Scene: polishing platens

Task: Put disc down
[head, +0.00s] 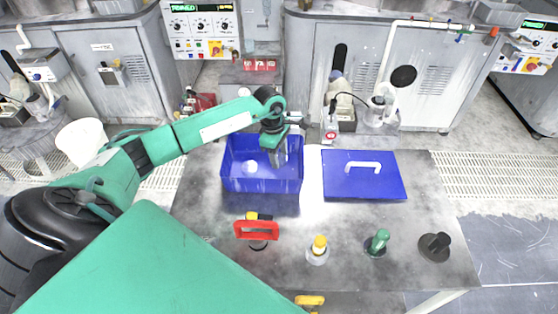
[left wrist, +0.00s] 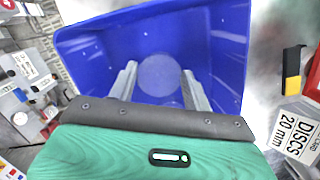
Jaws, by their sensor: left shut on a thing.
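My left gripper (head: 278,156) reaches down into the blue bin (head: 262,186) on the table, near its right side. In the left wrist view the two grey fingers (left wrist: 160,85) stand apart, shut on the disc. A pale round shape (left wrist: 162,75) shows between the fingertips, with the blue bin (left wrist: 85,55) around it. In the head view a pale round patch (head: 250,166) lies on the bin floor, left of the fingers. I cannot tell whether it is the same thing. The held disc is mostly hidden in the head view. My right gripper is not in view.
A blue lid (head: 340,188) with a white handle lies right of the bin. Along the table's front stand a red-handled tool (head: 256,230), a yellow-topped one (head: 319,244), a green one (head: 378,241) and a black one (head: 436,246). Bare table (head: 310,215) lies between.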

